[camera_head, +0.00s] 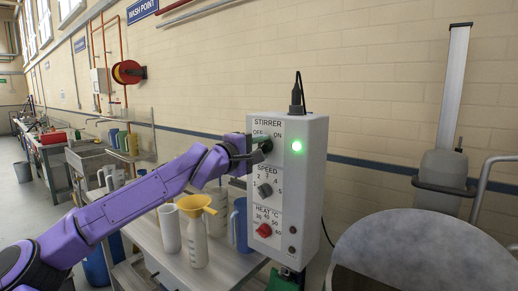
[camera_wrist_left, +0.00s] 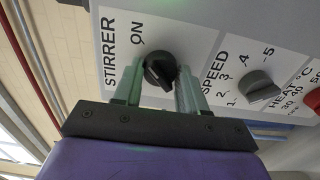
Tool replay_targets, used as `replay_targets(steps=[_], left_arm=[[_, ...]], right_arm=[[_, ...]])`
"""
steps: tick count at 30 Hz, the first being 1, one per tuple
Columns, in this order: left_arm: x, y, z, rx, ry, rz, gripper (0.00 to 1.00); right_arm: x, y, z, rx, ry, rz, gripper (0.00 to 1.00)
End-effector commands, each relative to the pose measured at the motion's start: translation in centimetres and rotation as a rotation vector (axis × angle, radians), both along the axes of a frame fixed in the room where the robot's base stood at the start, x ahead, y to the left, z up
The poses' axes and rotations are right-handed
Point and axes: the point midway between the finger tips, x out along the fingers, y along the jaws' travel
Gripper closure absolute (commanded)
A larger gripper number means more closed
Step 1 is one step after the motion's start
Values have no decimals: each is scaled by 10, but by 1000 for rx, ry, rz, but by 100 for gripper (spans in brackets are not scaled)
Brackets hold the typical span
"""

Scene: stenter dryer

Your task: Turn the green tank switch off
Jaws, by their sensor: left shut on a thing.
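The grey-white control box (camera_head: 287,185) hangs in the middle of the head view, with STIRRER, SPEED and HEAT sections. A green lamp (camera_head: 297,146) glows beside the STIRRER switch. The black STIRRER switch knob (camera_wrist_left: 160,72) shows in the left wrist view; ON is readable beside it and OFF is hidden there. My left gripper (camera_head: 262,147) is at this switch, its greenish fingers on either side of the knob and shut on it. It also shows in the left wrist view (camera_wrist_left: 158,88). Which way the knob points is not clear. My right gripper is not in view.
The SPEED knob (camera_head: 265,190) and red HEAT knob (camera_head: 264,230) sit below the switch. A bench with a yellow funnel (camera_head: 197,205) on a white bottle and a blue jug (camera_head: 239,224) stands left. A round grey lid (camera_head: 430,250) is at right.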

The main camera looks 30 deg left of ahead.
Motion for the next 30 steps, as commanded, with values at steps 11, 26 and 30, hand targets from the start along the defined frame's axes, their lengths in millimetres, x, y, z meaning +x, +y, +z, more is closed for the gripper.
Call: replay_targets(steps=[11,26,30], left_arm=[[0,0,-2,-174,13,0,89],[0,0,-3,-640,48,0,89],[0,0,-3,-774,60,0,89]], right_arm=[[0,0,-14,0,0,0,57],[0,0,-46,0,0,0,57],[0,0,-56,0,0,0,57]])
